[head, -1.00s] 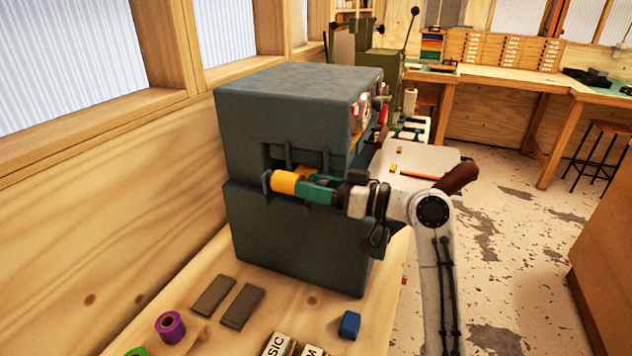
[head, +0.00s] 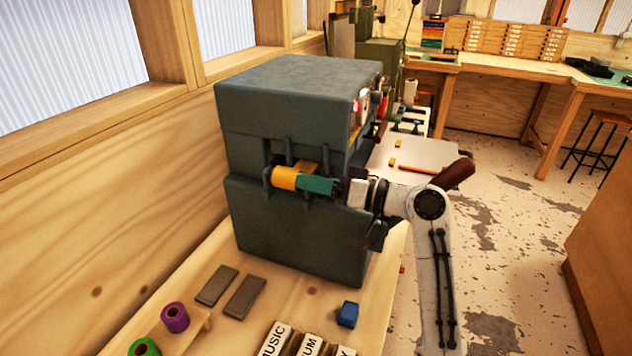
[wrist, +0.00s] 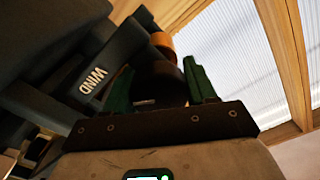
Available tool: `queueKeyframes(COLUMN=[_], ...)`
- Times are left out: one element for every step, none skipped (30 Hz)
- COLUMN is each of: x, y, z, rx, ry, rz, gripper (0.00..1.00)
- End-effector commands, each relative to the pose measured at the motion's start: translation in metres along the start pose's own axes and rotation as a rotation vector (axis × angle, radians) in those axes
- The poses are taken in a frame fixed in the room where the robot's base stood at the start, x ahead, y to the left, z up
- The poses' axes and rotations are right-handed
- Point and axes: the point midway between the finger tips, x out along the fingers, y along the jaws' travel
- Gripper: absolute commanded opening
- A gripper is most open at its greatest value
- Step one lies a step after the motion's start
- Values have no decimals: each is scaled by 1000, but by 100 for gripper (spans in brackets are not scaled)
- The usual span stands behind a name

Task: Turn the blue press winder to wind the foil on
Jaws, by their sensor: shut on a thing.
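The blue press (head: 295,235) is a dark slate-blue machine on the wooden bench, near the middle of the head view. A gold foil roll (head: 284,178) sits at the slot in its near side, with an orange-gold strip of foil (head: 307,166) behind it. My gripper (head: 304,184) has green fingers and reaches in from the right, at the roll's right end. In the wrist view its fingers (wrist: 160,85) are shut on a dark winder knob (wrist: 157,82), beside the white word WIND (wrist: 93,78). The fingers hide part of the knob.
A purple roll (head: 175,317) and a green roll (head: 144,347) stand at the lower left. Two grey slabs (head: 244,297), a small blue block (head: 347,314) and labelled blocks (head: 274,340) lie on the bench. A wooden wall closes the left side.

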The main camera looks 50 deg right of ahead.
Motion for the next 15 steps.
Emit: queueKeyframes(x=[0,0,0,0,0,0,0,0,0,0,0,0,0,0,0], y=[0,0,0,0,0,0,0,0,0,0,0,0,0,0,0], z=[-2,-2,-2,-2,-2,-2,-1,-1,-1,-1,-1,-1,-1,-1,0], rx=[-2,-2,-2,-2,-2,-2,-2,-2,-2,-2,-2,-1,-1,-2,-5], ry=[5,5,5,4,4,4,3,3,3,3,2,2,2,2,1], rz=[0,1,1,1,1,1,1,1,0,0,0,0,0,0,0], gripper=[26,59,63,66,68,72,75,77,77,77,77,77,77,77,77])
